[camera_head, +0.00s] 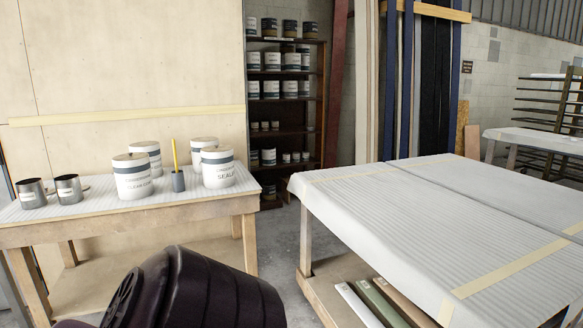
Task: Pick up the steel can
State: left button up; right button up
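Two open steel cans stand upright at the left end of the small wooden table on the left. One steel can (31,193) is nearer the table's left end, and the other steel can (68,189) is just right of it. Both look grey and have small pale labels. I cannot tell which one the task names. A dark part of my own arm shows at the bottom, in front of the table and apart from the cans. No gripper fingers are in view.
The small table (130,219) also holds several white lidded tubs (131,181) and a dark cup (178,181) with a yellow-handled tool. Shelves (286,115) of tins stand behind.

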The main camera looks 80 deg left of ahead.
aim_at(32, 194)
jog(key=i+j+u, duration=0.1)
jog(key=j+u, duration=0.3)
jog(key=j, duration=1.35)
jog(key=j+u, duration=0.4)
jog(key=j, duration=0.45)
jog(key=j+u, duration=0.3)
jog(key=i+j+u, duration=0.3)
jog(key=j, duration=0.15)
jog(key=k+j+u, duration=0.1)
jog(key=j+u, duration=0.9)
jog(key=u, duration=0.2)
jog(key=j+u, duration=0.25)
jog(key=u, duration=0.2)
jog(key=j+u, duration=0.25)
jog(key=u, duration=0.15)
jog(key=j+u, duration=0.2)
jog(key=u, duration=0.25)
